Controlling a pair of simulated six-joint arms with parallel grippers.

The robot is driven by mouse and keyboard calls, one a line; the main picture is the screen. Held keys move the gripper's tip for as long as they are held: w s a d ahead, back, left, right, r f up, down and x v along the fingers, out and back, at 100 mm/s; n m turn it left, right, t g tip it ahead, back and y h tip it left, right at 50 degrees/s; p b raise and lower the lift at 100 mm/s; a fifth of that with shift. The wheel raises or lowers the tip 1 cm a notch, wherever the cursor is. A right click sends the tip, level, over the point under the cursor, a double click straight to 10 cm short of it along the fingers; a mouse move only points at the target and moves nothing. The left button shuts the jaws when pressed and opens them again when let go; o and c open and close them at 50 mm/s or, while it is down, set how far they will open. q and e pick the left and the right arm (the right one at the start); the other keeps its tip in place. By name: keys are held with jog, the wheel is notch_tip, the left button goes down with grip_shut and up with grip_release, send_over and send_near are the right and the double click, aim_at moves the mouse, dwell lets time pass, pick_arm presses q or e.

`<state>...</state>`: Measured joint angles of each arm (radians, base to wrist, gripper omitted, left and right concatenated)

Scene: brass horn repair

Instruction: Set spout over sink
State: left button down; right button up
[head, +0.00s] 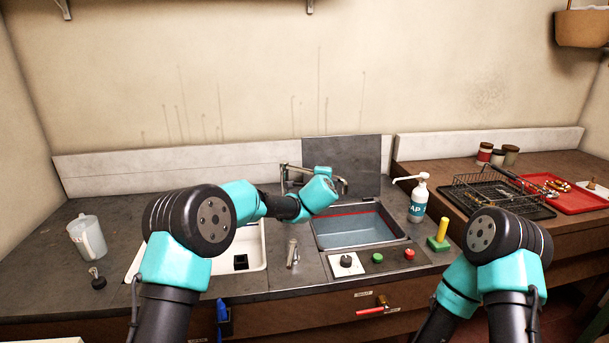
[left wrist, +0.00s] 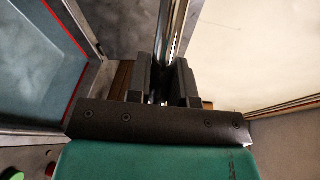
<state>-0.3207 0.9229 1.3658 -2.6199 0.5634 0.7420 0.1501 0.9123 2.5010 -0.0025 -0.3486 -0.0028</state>
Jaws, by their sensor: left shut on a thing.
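The chrome spout (head: 300,168) stands behind the basins in the head view, and its free end (head: 346,187) points right, over the back of the water-filled tank (head: 318,240). In the left wrist view the spout tube (left wrist: 174,35) runs between my left gripper's fingers (left wrist: 172,88), which are shut on it. In the head view my left wrist covers the fingers and part of the spout. The white sink (head: 262,242) lies left of the tank, partly behind my left arm. My right gripper is out of view.
A raised grey lid (head: 350,160) stands behind the tank. A soap bottle (head: 418,200) and a yellow peg on a green base (head: 440,236) stand to its right. Knob and buttons (head: 377,258) line its front. A clear jug (head: 88,238) stands far left.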

pick_arm(q)
jog(key=shift+s, duration=0.1)
dwell(0.4)
jog(key=c, duration=1)
grip_release()
jog(key=v, duration=1.7)
jog(key=shift+s+a, duration=0.1)
jog(key=shift+s, duration=0.1)
